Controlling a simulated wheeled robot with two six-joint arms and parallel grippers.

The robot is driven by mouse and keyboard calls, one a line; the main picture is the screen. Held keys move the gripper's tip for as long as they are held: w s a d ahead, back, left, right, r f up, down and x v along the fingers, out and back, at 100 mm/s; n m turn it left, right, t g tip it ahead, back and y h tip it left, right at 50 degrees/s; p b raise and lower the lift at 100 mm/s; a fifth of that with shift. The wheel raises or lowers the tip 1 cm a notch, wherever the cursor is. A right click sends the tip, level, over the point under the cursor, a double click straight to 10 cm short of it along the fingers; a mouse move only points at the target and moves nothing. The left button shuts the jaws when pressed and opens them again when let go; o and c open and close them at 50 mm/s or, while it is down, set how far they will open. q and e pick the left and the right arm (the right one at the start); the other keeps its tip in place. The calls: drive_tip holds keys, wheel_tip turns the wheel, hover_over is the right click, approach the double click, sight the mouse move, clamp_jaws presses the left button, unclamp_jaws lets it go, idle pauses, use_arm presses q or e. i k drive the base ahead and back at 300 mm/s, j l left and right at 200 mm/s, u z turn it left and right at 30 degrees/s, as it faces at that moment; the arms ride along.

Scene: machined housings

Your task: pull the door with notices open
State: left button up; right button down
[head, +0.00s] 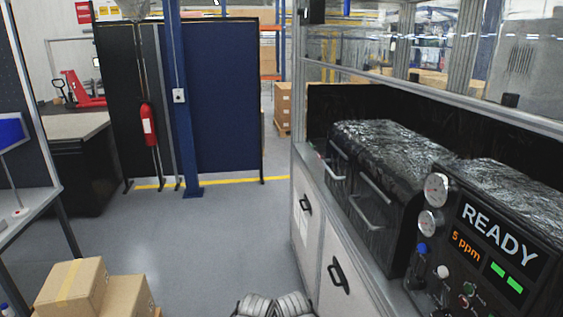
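The door with notices seems to be the white cabinet door (313,237) low in the bench at the right of centre. A pale paper sheet (302,224) is on it, too small to read. It has a black bow handle (305,204) and looks shut. A second white door (336,253) with a black handle (338,275) is nearer to me and also looks shut. Neither of my grippers shows in the head view.
Cardboard boxes (72,285) stand at lower left. A blue post (180,110) and dark partition (230,95) stand ahead. A machine reading READY (500,235) is on the bench. Grey floor (220,235) between is clear.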

sight(306, 206)
drive_tip(key=i+j, duration=0.15)
drive_tip(key=i, duration=0.35)
drive_tip(key=i+j+z, duration=0.15)
drive_tip(key=i, duration=0.4)
drive_tip(key=i+j, duration=0.2)
drive_tip(key=i, duration=0.3)
drive_tip(key=i+j+z, duration=0.1)
drive_tip(key=i+j, duration=0.15)
drive_tip(key=i, duration=0.25)
drive_tip(key=i+j+z, duration=0.1)
drive_tip(key=i+j, duration=0.15)
drive_tip(key=i, duration=0.25)
drive_tip(key=i+j, duration=0.25)
drive_tip(key=i, duration=0.25)
drive_tip(key=z, duration=0.05)
